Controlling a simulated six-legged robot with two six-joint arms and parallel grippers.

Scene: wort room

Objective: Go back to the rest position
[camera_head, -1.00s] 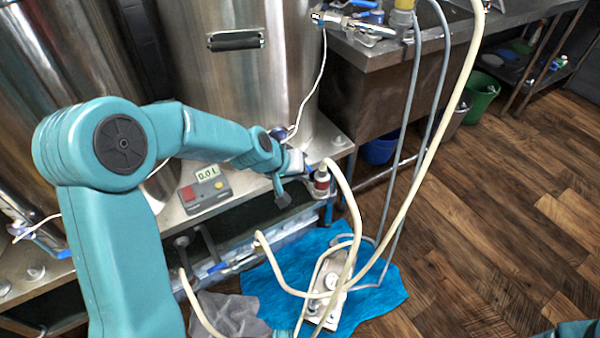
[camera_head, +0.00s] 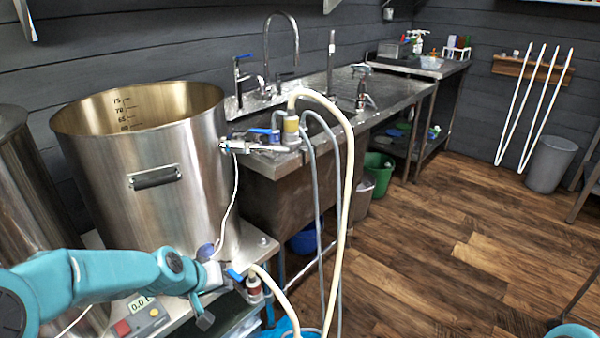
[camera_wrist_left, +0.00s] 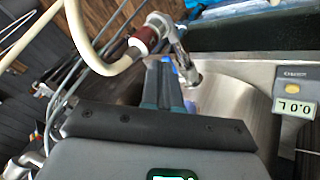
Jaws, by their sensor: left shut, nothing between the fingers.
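My left arm comes in from the left in the head view. Its gripper (camera_head: 204,318) is at the bottom, in front of the steel kettle (camera_head: 150,210) and close to the stand's edge. In the left wrist view the gripper's fingers (camera_wrist_left: 163,85) are shut with nothing between them. A hose fitting with a red collar (camera_head: 254,290) is just right of the gripper in the head view. It also shows beyond the fingers in the wrist view (camera_wrist_left: 147,38). I cannot tell whether the gripper touches anything. My right gripper is not in view.
A grey meter (camera_head: 142,316) reading 0.0 sits left of the gripper. A green bucket (camera_head: 378,172) stands under the bench. Wooden floor (camera_head: 450,270) is open at the right.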

